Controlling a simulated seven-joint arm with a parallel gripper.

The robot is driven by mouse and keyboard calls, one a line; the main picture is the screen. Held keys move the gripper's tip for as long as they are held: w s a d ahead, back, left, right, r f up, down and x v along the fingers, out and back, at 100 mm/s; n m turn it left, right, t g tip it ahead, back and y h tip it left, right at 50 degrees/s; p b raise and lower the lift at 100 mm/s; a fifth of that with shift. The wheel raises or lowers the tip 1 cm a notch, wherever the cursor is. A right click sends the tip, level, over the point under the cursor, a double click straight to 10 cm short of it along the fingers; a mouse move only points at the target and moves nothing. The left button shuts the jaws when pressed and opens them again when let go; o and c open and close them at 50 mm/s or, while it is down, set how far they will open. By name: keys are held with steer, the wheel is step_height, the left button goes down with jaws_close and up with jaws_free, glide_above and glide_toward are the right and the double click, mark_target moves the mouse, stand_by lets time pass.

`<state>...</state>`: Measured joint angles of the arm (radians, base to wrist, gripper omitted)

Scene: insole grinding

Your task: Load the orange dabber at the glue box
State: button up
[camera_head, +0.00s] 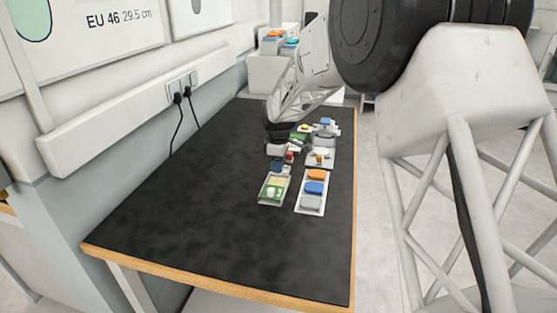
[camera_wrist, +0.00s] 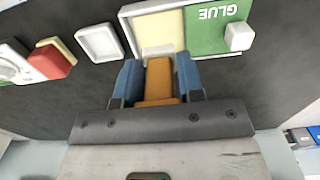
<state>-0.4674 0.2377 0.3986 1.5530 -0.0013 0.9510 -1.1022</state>
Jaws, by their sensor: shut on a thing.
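The orange dabber (camera_wrist: 159,80) is between the blue fingers of my gripper (camera_wrist: 158,78), which is shut on it. A pale tip shows at the dabber's far end, at the near edge of the cream pad in the glue box (camera_wrist: 213,28). I cannot tell whether the tip touches the pad. The box has a pale frame, a green part marked GLUE and a white knob. In the head view the glue box (camera_head: 268,200) lies on the dark bench just in front of my gripper (camera_head: 277,166); the held dabber is hidden there.
A tray (camera_head: 310,212) with orange, blue and grey blocks lies right of the glue box. A small white dish (camera_wrist: 99,43) and a red and cream piece (camera_wrist: 52,60) lie nearby. More items stand farther back. The bench's front and left (camera_head: 190,220) are clear.

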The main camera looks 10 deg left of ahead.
steer(key=shift+f, duration=1.55)
steer(key=shift+f, duration=0.7)
stand_by(1.8)
steer(key=shift+r, duration=0.1)
steer(key=shift+r, duration=3.55)
